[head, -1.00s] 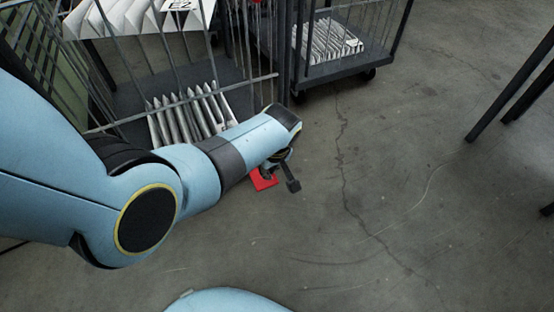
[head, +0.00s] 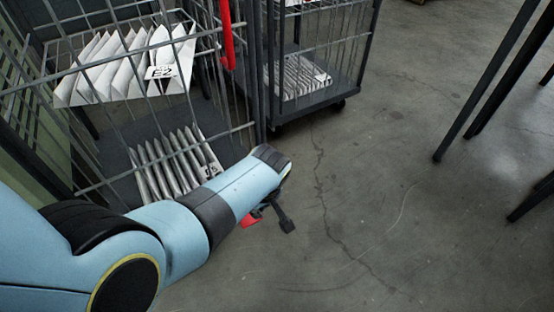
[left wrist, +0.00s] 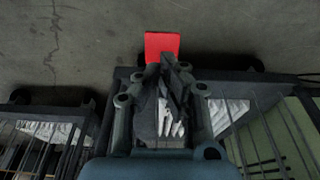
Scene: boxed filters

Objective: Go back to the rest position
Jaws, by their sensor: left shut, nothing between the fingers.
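My left arm comes in from the left in the head view. Its gripper (head: 277,214) hangs over the floor just in front of the near wire cart. In the left wrist view the gripper's fingers (left wrist: 170,62) are shut together with nothing between them. A flat red piece (left wrist: 162,46) shows just beyond the fingertips. A corner of the red piece (head: 249,219) also shows beside the gripper in the head view. I cannot tell how far it is from the fingers. My right gripper is not in view.
The near wire cart (head: 190,140) holds white boxed filters (head: 125,68) above and more filters (head: 172,165) below. A red bar (head: 227,35) hangs on its side. A second cart (head: 320,97) stands behind. Dark legs (head: 485,85) stand at right. Floor between is clear.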

